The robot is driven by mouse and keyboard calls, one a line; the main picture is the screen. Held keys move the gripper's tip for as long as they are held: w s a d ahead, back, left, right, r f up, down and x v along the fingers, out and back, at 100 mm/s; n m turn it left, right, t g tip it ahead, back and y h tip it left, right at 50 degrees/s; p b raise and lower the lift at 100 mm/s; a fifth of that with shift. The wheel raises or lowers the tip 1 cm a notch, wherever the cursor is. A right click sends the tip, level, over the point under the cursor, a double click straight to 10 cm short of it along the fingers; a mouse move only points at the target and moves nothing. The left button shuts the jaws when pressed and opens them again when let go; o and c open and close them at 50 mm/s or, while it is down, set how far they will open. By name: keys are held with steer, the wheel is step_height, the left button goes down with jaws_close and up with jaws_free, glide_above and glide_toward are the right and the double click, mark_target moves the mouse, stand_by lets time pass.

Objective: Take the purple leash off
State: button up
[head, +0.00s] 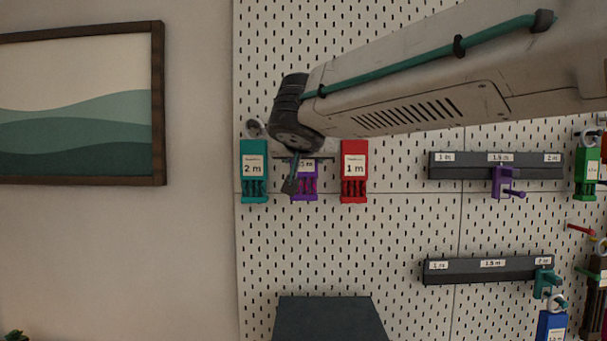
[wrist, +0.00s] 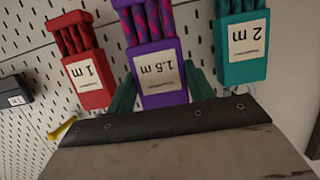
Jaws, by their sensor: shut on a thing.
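The purple leash (head: 304,187) hangs on the pegboard between a teal one and a red one, partly hidden by my arm in the head view. In the wrist view the purple leash (wrist: 160,75) shows a white 1.5 m label and purple and pink cord. My gripper (wrist: 161,95) has its green fingers on both sides of the purple label block and is shut on it. In the head view my gripper (head: 292,180) is in front of the purple leash. Its hanging point is hidden.
The teal 2 m leash (head: 254,170) hangs close on the left and the red 1 m leash (head: 354,170) close on the right. Dark label rails (head: 470,168) are further right. A dark box-like surface (head: 330,320) stands below. A framed picture (head: 158,100) hangs at left.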

steer(key=shift+s, duration=1.8)
